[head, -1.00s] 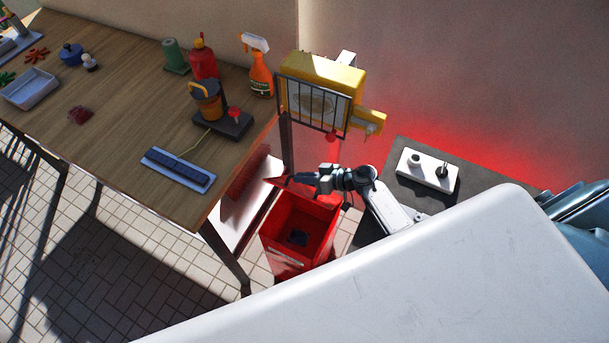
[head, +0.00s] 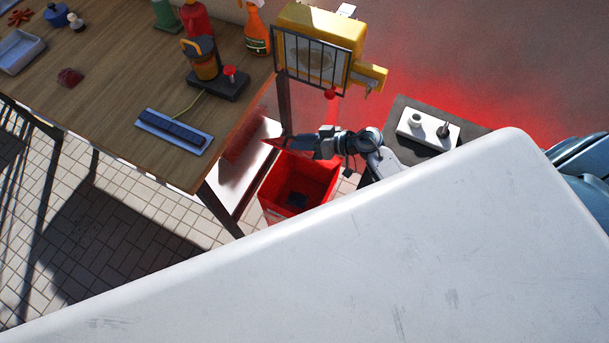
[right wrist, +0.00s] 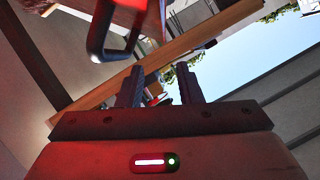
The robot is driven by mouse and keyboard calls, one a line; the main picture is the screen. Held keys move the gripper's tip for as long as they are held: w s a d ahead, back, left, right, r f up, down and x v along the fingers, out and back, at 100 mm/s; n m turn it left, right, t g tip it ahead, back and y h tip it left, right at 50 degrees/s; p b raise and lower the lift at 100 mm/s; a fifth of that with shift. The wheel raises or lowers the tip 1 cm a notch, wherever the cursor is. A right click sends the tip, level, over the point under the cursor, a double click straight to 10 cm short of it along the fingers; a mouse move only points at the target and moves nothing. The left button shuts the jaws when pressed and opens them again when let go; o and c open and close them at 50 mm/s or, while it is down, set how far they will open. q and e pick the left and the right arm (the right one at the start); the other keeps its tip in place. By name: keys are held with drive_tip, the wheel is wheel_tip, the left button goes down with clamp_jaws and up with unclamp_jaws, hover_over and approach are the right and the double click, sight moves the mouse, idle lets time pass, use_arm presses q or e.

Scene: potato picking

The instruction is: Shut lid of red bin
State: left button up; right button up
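The red bin (head: 318,177) stands on the floor beside the workbench's right end in the head view. Its top is open, and a dark item (head: 297,200) lies inside. A thin red flap (head: 274,142), probably the raised lid seen nearly edge-on, shows at its back left. My right gripper (head: 298,146) is above the bin's back rim, close to that flap; I cannot tell whether they touch. In the right wrist view its two dark fingers (right wrist: 160,84) are apart with nothing clearly held. A reddish part with a dark loop (right wrist: 103,30) hangs beyond them. My left gripper is out of view.
The wooden workbench (head: 110,120) carries a spray bottle (head: 257,32), a red bottle (head: 196,20) and a dark-based device (head: 222,84). A yellow caged lamp (head: 320,45) is behind the bin. A dark low surface with a white socket block (head: 428,130) is at right.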

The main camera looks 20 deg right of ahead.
drive_tip(key=s+a+r+b, duration=0.1)
drive_tip(key=s+a, duration=0.3)
drive_tip(key=s, duration=0.7)
drive_tip(key=shift+s+a+r+b, duration=0.15)
drive_tip(key=shift+s+a+b, duration=0.15)
drive_tip(key=shift+b, duration=0.25)
drive_tip(key=shift+c, duration=0.2)
